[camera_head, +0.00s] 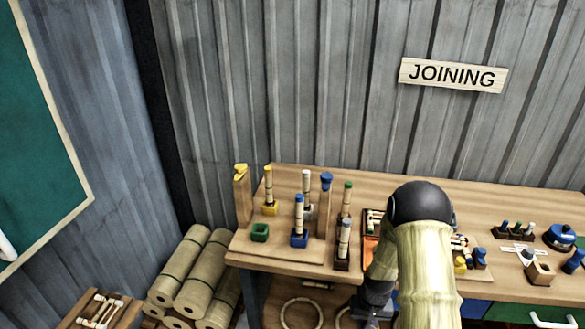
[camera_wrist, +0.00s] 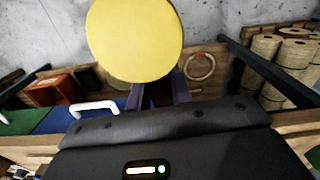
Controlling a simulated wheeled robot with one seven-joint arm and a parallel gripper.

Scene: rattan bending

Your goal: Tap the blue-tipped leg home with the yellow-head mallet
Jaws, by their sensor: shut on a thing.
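A pale leg with a blue tip (camera_head: 299,210) stands upright in a blue socket block (camera_head: 299,239) near the front left of the bench. How deep it sits I cannot tell. The yellow mallet head (camera_wrist: 135,38) fills the upper middle of the wrist view as a round face. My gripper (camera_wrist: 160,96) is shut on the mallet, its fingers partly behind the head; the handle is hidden. In the head view my arm hides the mallet, and the gripper hangs low at the bench's front, right of the blue-tipped leg and apart from it.
Close around stand a yellow-tipped leg (camera_head: 268,184), a white-tipped leg (camera_head: 306,188), a green-tipped leg (camera_head: 347,198), a tall blue-topped post (camera_head: 326,205) and a yellow-topped post (camera_head: 242,200). An empty green socket (camera_head: 260,232) is at left. Rattan rolls (camera_head: 205,280) lie beside the bench.

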